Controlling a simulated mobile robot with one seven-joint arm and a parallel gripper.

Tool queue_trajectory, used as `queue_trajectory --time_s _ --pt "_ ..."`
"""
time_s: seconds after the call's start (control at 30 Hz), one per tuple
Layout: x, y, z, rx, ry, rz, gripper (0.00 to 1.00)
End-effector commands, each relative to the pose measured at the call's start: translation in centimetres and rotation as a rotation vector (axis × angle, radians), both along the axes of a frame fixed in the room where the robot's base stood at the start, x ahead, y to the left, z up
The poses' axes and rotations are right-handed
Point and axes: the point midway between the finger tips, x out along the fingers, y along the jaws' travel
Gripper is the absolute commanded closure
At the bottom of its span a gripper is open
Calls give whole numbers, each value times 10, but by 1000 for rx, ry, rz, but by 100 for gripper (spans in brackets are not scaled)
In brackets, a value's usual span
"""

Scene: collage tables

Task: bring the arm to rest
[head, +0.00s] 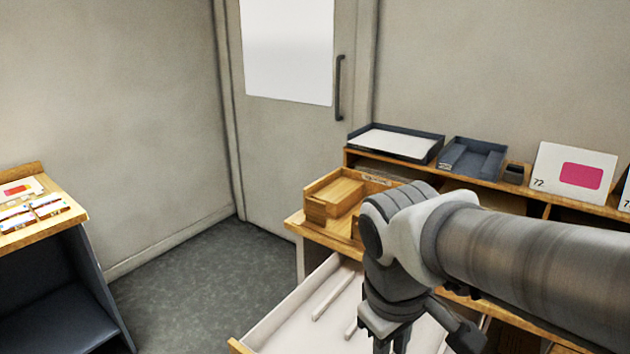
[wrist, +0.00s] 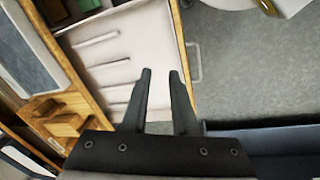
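My gripper (head: 390,340) hangs from my arm over an open white drawer (head: 292,312) in the head view, its fingers cut off by the lower edge. In the wrist view, the two dark fingers of my gripper (wrist: 160,74) stand apart with nothing held between them. The white drawer (wrist: 110,52) with its raised ribs lies beyond and to the left of the fingers there. I cannot tell the exact height of the fingers above the drawer.
A wooden tray (head: 335,195) sits on the desk behind my gripper. A shelf holds a paper tray (head: 395,142), a blue-grey tray (head: 472,158) and a pink-patched card (head: 575,175). A side table (head: 70,215) stands left. Grey floor (head: 190,285) between is clear.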

Motion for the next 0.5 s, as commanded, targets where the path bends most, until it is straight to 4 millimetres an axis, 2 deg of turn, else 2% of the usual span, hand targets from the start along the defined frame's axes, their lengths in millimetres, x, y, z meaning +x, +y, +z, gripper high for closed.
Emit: queue_trajectory --time_s 0.2,0.43,0.5 --pt "-12 -25 23 156 -203 -302 73" --pt "-23 -43 41 294 -387 -555 73" --pt "-21 -40 66 287 -371 -540 73"
